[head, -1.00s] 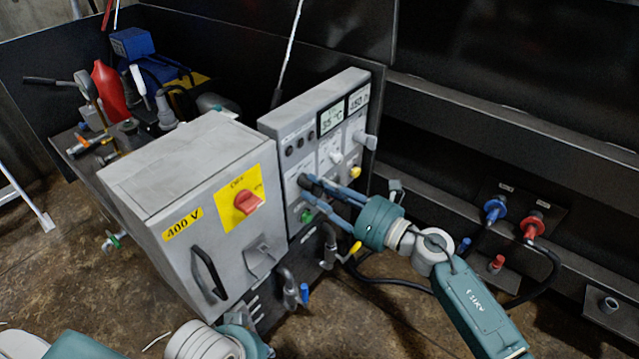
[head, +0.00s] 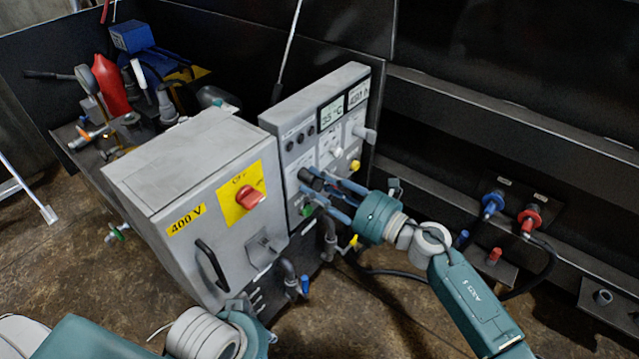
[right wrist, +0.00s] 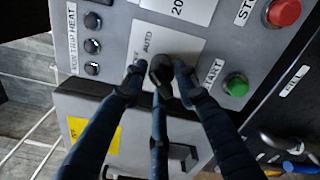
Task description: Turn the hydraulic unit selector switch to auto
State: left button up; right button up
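The hydraulic unit's grey control panel (head: 352,75) stands beside the cabinet. In the right wrist view, the black selector switch (right wrist: 161,68) sits on a white label with AUTO printed above it and partly hidden text at its left. My right gripper (head: 318,190) is at the panel. Its dark fingers (right wrist: 158,75) surround the switch, one at each side and one below; whether they press on it I cannot tell. The pointer direction of the switch is unclear. My left gripper (head: 240,305) is low in front of the cabinet, its fingers hardly visible.
The grey 400 V cabinet (head: 185,165) with a red rotary switch (head: 250,198) stands left of the panel. A green button (right wrist: 236,85) and a red button (right wrist: 284,12) are near the fingers. Blue (head: 492,204) and red (head: 530,222) hose couplings are at right.

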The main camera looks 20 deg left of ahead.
jog(key=shift+o, duration=0.2)
jog(key=shift+s+a+r, duration=0.1)
jog(key=shift+r, duration=0.05)
jog(key=shift+d, duration=0.5)
jog(key=v, duration=1.1)
jog(key=shift+s, duration=0.15)
